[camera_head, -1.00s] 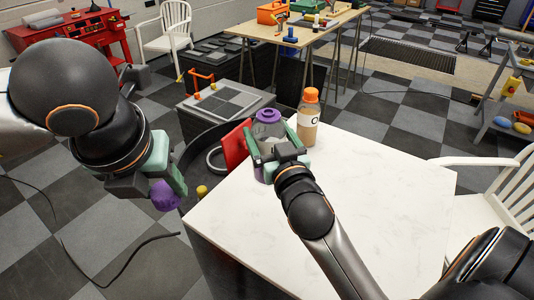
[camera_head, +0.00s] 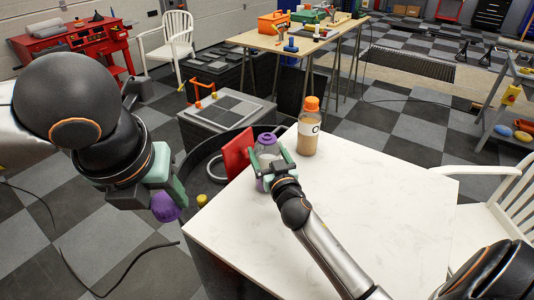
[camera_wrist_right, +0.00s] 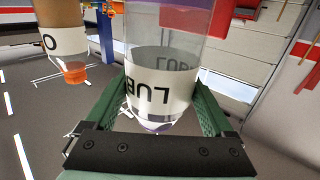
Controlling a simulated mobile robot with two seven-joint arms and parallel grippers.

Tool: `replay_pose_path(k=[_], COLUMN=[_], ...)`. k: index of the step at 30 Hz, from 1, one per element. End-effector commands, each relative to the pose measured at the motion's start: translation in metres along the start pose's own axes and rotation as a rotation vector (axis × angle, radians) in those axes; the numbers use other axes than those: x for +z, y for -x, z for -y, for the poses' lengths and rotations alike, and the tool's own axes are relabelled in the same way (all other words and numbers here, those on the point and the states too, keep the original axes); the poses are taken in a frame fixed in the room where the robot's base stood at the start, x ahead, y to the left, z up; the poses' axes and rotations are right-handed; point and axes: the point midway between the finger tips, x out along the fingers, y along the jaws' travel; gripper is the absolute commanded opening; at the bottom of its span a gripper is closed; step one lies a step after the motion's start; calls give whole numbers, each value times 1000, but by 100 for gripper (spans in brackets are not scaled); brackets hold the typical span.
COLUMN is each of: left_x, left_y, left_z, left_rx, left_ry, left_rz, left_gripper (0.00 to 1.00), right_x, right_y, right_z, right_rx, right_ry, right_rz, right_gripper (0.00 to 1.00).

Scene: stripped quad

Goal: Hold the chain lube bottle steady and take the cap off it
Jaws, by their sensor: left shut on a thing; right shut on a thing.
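The chain lube bottle (camera_head: 268,155) is clear, with purple at its top end. It is roughly upright at the table's left back edge; I cannot tell whether its base touches the table. My right gripper (camera_head: 272,172) is shut around it. The right wrist view shows it upside down, its white "LUB" label (camera_wrist_right: 160,90) between the green fingers. My left gripper (camera_head: 167,195) is well to the left, off the table, shut on a purple piece (camera_head: 165,207) that looks like a cap. The fingers partly hide this piece.
A white table (camera_head: 330,215) is mostly clear. An orange-capped bottle (camera_head: 307,135) stands just right of the lube bottle, close to my right gripper. A red object (camera_head: 236,150) is just left of it. A white chair (camera_head: 495,205) stands at the right.

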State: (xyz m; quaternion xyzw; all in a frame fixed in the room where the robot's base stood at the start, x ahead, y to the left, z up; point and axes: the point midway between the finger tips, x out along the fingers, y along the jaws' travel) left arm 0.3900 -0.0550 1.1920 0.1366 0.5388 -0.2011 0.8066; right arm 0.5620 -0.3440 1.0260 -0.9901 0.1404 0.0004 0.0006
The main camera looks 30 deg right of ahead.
Motion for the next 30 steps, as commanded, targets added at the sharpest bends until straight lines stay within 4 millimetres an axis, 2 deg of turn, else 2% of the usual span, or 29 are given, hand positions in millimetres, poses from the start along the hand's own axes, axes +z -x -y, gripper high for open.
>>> replay_pose_path(k=[12,13,15,26,30], left_x=[-2,-1,-1,1,-1], left_y=[-5,-3,-3,2,-2], left_z=[0,0,0,0,0], left_rx=[0,0,0,0,0], left_ry=[0,0,0,0,0], left_rz=[0,0,0,0,0], left_gripper=[0,0,0,0,0], right_x=[6,5,5,-2,3], right_y=[0,0,0,0,19], right_z=[0,0,0,0,0], right_rx=[-1,0,0,0,-1], right_ry=[-1,0,0,1,-2], right_rz=[-3,-1,-1,-1,1], right_gripper=[0,91,98,100,100])
